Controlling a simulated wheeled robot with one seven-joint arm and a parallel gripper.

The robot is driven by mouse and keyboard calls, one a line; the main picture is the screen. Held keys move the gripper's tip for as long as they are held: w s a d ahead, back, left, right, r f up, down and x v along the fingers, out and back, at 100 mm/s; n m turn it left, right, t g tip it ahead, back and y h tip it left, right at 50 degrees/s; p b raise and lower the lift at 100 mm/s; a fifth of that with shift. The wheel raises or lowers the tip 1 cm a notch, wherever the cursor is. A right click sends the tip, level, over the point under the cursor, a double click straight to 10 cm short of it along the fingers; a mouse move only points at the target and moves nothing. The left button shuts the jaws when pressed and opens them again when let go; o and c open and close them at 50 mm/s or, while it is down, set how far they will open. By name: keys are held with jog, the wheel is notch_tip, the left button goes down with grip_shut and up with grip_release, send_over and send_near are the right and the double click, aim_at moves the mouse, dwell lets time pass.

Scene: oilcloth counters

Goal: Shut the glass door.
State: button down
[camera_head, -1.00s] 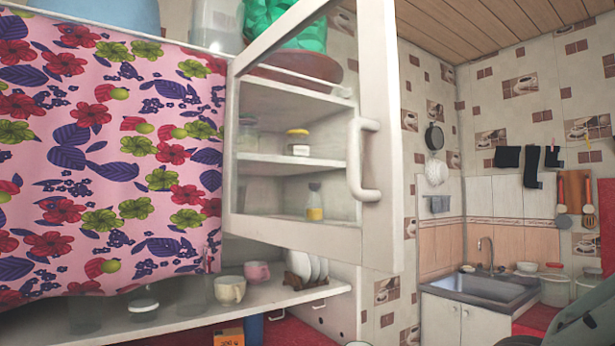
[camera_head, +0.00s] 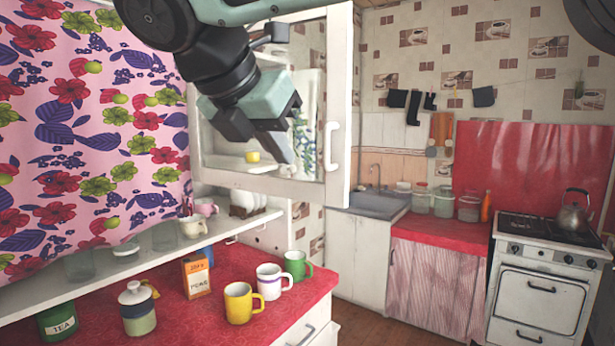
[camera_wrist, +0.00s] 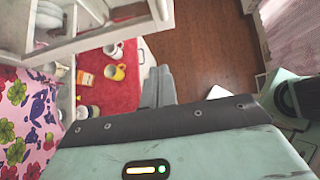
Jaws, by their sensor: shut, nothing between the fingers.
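The glass door (camera_head: 339,100) has a white frame and stands open, swung out from the wall cupboard. Its white bar handle (camera_head: 332,147) is on the right-hand frame post. My gripper (camera_head: 288,152) is shut and empty. In the head view it overlaps the glass, left of the handle; I cannot tell whether it touches the door. My arm hides the upper left part of the door. In the wrist view the shut fingers (camera_wrist: 158,88) point over the counter edge and floor, with the door frame (camera_wrist: 110,36) at upper left.
Below is a red counter (camera_head: 215,322) with a yellow mug (camera_head: 239,303), a white mug (camera_head: 270,282), a green mug (camera_head: 297,265), a box (camera_head: 196,276) and jars. A flowered curtain (camera_head: 90,130) hangs at left. The stove (camera_head: 545,280) stands at right, with open floor before it.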

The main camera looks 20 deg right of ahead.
aim_at(327, 194)
jog(key=shift+w+d+r+p+x, duration=0.2)
jog(key=shift+d+r+p+x, duration=0.25)
jog(key=shift+x, duration=1.65)
jog(key=shift+w+d+r+p+x, duration=0.2)
jog(key=shift+p+x, duration=0.45)
jog(key=shift+x, duration=1.45)
jog(key=shift+w+d+r+p+x, duration=0.25)
jog(key=shift+r+p+x, duration=0.25)
jog(key=shift+x, duration=1.6)
jog(key=shift+f, duration=0.1)
